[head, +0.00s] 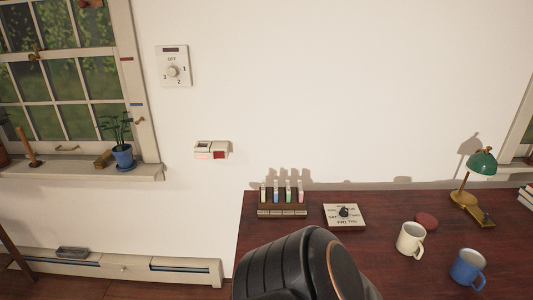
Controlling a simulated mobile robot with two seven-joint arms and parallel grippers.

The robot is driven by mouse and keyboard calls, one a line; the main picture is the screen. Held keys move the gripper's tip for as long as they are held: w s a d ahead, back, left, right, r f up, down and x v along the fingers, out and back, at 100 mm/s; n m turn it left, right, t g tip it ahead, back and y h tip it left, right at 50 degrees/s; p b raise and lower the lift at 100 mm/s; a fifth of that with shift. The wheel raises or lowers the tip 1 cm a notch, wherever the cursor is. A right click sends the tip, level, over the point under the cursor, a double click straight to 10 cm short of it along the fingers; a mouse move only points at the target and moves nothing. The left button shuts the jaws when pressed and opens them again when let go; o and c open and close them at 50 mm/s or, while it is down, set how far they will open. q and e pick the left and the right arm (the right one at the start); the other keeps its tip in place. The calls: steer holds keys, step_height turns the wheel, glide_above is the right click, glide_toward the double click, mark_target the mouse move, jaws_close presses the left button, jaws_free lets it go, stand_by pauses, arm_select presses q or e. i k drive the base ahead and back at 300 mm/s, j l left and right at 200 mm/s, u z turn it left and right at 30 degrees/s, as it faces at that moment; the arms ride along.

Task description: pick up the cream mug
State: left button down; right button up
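The cream mug (409,241) stands upright on the dark red-brown wooden desk (300,231), right of centre in the head view. Its handle points to the right. A dark red round object (426,220) lies just behind it on the right, and a blue mug (466,268) stands to its right, nearer the front. A black rounded part, apparently of my own arm, covers the desk's front left area at the bottom centre. Neither of my grippers shows, and nothing is seen touching the cream mug.
A rack of coloured tubes (282,207) and a small dial box (344,215) stand at the desk's back edge. A green-shaded lamp (480,164) and books (526,198) are at the right. A potted plant (122,155) stands on the left windowsill. The desk between dial box and cream mug is clear.

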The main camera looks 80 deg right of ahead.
mark_target(411, 239)
steer(key=k+l+z, duration=0.1)
steer(key=k+z, duration=0.3)
steer(key=k+l+z, duration=0.25)
steer(key=z, duration=0.15)
